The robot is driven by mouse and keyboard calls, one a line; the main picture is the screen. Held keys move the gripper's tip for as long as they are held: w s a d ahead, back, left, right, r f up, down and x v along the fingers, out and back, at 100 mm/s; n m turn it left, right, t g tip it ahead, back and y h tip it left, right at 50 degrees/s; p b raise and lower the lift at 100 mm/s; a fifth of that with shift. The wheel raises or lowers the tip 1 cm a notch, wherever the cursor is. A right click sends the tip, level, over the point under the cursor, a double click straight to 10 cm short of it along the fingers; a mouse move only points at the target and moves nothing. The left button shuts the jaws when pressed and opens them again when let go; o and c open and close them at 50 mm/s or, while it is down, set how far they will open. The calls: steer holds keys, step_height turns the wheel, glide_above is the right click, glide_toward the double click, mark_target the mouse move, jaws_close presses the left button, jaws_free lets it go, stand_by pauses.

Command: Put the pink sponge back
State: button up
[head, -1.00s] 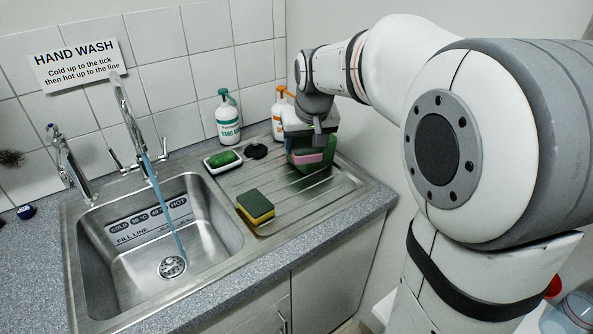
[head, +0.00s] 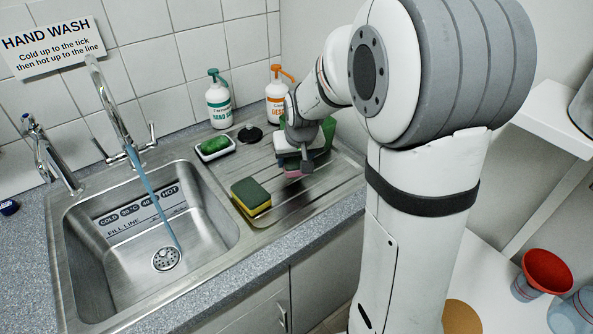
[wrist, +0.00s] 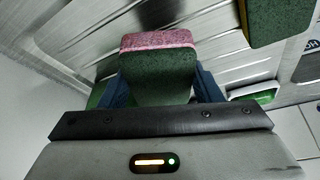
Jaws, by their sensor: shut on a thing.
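The pink sponge, with a dark green scouring layer on its upper side, is in my gripper. In the wrist view the sponge (wrist: 158,72) sits between the two blue fingers of my gripper (wrist: 160,88), its pink edge facing away from the wrist. In the head view my gripper (head: 298,165) is low over the ribbed drainboard, and a strip of the pink sponge (head: 294,174) shows beneath it. I cannot tell whether the sponge touches the drainboard. A green object (head: 328,132) stands just behind my gripper, partly hidden.
A yellow and green sponge (head: 251,197) lies on the drainboard (head: 325,178) by the basin (head: 120,262). A soap dish (head: 214,149), black plug (head: 250,134), and two pump bottles (head: 219,100) (head: 277,95) stand behind. Blue water runs from the tap (head: 108,100).

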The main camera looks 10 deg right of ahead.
mark_target(295, 181)
steer(key=shift+f, duration=2.3)
steer(key=shift+f, duration=0.25)
steer(key=o, duration=1)
steer(key=shift+r, duration=0.1)
steer(key=shift+c, duration=0.2)
steer(key=shift+s+r, duration=0.1)
steer(key=shift+r, duration=0.4)
steer(key=v, duration=1.1)
steer(key=s+g, duration=0.1)
steer(key=s, duration=1.9)
steer(key=shift+f+g, duration=0.2)
steer(key=shift+g, duration=0.2)
